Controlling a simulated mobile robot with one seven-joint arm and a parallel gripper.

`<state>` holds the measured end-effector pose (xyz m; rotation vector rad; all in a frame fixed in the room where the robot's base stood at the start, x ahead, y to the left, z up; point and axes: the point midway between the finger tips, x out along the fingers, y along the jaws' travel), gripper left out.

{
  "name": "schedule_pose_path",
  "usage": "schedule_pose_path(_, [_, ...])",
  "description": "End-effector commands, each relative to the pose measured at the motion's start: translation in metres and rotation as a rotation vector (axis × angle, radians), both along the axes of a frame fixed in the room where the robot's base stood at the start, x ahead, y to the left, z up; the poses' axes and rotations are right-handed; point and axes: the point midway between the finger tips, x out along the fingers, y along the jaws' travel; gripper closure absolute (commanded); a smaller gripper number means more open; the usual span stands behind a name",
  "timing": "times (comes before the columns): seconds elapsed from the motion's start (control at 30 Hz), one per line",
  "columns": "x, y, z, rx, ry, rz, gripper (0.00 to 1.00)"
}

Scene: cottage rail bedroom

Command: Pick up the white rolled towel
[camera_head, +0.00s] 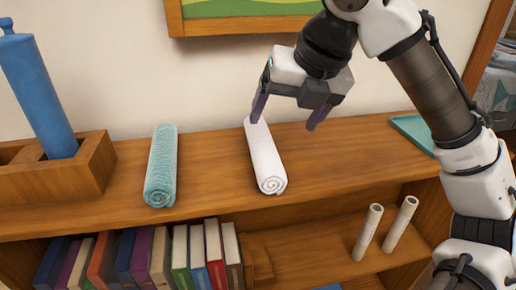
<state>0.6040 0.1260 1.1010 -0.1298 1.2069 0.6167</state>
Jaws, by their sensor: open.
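The white rolled towel (265,158) lies on the wooden shelf top, its spiral end toward the front edge and its far end toward the wall. My gripper (285,121) is open and empty, with its two dark fingers pointing down. The left finger overlaps the far end of the towel in the picture, and the right finger is off to the towel's right. I cannot tell whether the left finger touches the towel or is above it.
A teal rolled towel (161,166) lies to the left. A wooden box (85,180) with a blue bottle (40,90) stands at far left. A teal tray (414,132) is at right. Books (160,258) and two pale tubes (368,232) stand on the lower shelf.

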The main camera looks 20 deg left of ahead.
Motion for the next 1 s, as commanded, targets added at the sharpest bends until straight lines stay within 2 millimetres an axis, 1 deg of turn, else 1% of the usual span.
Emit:
schedule_pose_path(0.03, [0.002, 0.003, -0.012, -0.001, 0.003, 0.000, 0.20])
schedule_pose_path(0.1, [0.006, 0.009, -0.024, -0.001, 0.003, 0.000, 0.20])
schedule_pose_path(0.2, [0.010, 0.017, -0.041, 0.002, 0.002, -0.001, 0.20])
schedule_pose_path(0.3, [0.013, 0.023, -0.053, 0.003, 0.001, -0.001, 0.20])
schedule_pose_path(0.57, [0.019, 0.031, -0.070, 0.003, 0.001, -0.003, 0.20])
schedule_pose_path(0.7, [0.028, 0.040, -0.088, 0.002, 0.001, -0.003, 0.20])
schedule_pose_path(0.8, [0.030, 0.045, -0.100, 0.004, 0.001, -0.002, 0.20])
schedule_pose_path(0.9, [0.032, 0.047, -0.105, 0.005, 0.000, -0.002, 0.20])
schedule_pose_path(1.0, [0.032, 0.048, -0.106, 0.005, -0.001, -0.002, 0.20])
